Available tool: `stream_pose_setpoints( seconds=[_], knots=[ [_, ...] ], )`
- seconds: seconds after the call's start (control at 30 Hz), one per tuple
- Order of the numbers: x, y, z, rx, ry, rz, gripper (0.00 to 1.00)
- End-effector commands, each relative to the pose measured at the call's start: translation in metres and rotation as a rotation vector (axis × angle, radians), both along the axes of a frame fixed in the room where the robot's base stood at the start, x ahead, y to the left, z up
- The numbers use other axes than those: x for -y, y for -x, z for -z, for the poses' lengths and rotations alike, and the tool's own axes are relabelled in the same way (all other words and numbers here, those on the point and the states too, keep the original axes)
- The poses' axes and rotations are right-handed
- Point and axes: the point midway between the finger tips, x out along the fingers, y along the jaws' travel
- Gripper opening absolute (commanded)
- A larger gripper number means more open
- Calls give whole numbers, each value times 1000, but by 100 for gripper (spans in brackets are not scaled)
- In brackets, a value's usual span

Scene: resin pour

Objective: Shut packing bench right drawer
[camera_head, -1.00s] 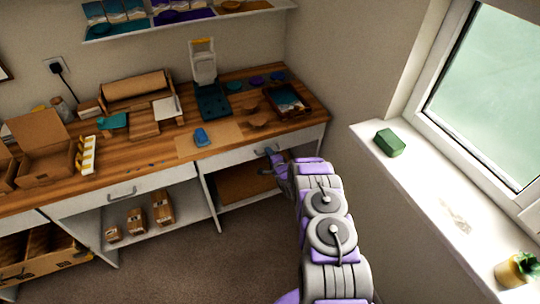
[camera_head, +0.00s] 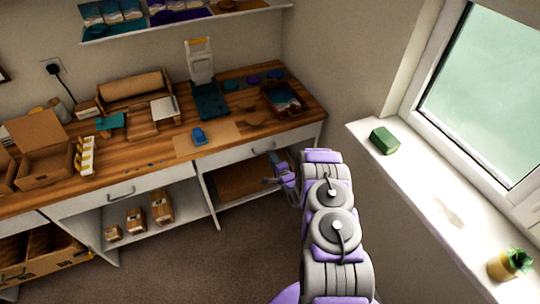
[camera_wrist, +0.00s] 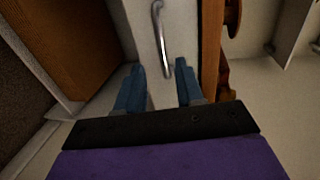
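The packing bench (camera_head: 150,160) has a wooden top. Its white right drawer front (camera_head: 240,154) is below the top's edge, and I see no clear gap between them in the head view. The wrist view shows the white drawer front (camera_wrist: 178,20) with its metal handle (camera_wrist: 160,38) beside the wooden top's edge (camera_wrist: 211,45). My gripper (camera_head: 270,181) is low in front of the right drawer.
Below the drawer is an open bay with a brown board (camera_head: 240,180). A left drawer (camera_head: 120,194) sits above small cartons (camera_head: 162,206). A blue object (camera_head: 199,136) and tray (camera_head: 284,98) lie on top. The windowsill (camera_head: 420,185) is at right; floor in front is clear.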

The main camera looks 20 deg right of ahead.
Motion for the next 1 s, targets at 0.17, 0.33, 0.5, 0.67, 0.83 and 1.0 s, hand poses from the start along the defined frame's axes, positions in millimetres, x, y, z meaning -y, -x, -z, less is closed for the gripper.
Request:
stream_pose_setpoints(
  seconds=[0.17,0.33,0.5,0.67,0.83,1.0],
  knots=[
    [2,31,-9,-2,-3,2,37],
    [4,61,-14,-3,-2,3,37],
    [4,85,-18,-4,-2,3,37],
    [3,95,-20,-1,-1,0,37],
    [3,96,-21,1,0,0,37],
    [3,96,-21,1,0,0,37]
  ],
)
